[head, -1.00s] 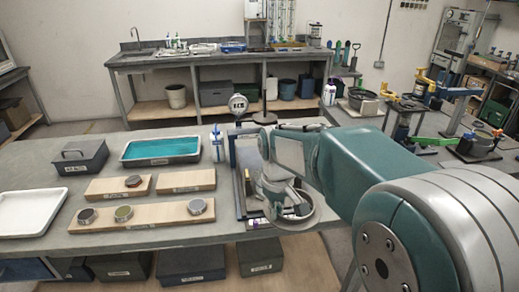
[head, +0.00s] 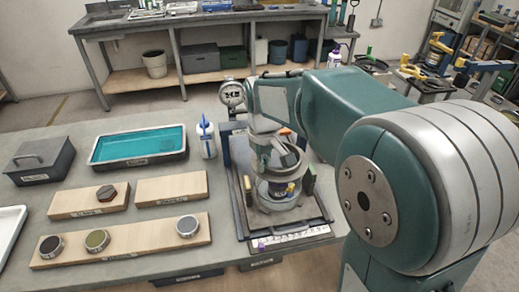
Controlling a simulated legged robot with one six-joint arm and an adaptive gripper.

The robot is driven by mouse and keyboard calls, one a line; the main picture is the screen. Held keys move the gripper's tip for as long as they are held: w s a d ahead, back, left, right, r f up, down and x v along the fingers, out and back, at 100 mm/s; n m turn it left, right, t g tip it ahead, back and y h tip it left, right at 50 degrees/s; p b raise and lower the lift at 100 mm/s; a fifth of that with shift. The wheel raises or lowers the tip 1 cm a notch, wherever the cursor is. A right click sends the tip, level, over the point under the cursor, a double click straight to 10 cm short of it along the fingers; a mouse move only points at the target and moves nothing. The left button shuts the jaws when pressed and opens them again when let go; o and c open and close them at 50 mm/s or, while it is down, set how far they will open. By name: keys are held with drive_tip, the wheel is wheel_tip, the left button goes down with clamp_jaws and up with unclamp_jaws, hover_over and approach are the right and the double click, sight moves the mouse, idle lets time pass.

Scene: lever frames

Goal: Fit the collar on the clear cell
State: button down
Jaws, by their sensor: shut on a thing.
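My gripper (head: 280,168) is over the framed fixture at the right of the bench, pointing down. It is shut on a grey ring-like piece that looks like the collar (head: 291,160), though the fingers and wrist hide much of it. The clear cell (head: 280,201) appears as a see-through round vessel just below, inside the fixture. The collar is above or at the cell's top. I cannot tell whether they touch.
The fixture frame (head: 238,205) has a white marked strip along its front. Left are a teal tray (head: 92,158), a lidded box (head: 38,160) and wooden boards (head: 150,246) with round pieces.

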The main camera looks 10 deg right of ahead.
drive_tip(key=shift+f, duration=3.9)
drive_tip(key=shift+s+d+f, duration=0.1)
drive_tip(key=shift+f, duration=0.15)
drive_tip(key=c, duration=0.7)
unclamp_jaws()
drive_tip(key=shift+r, duration=0.1)
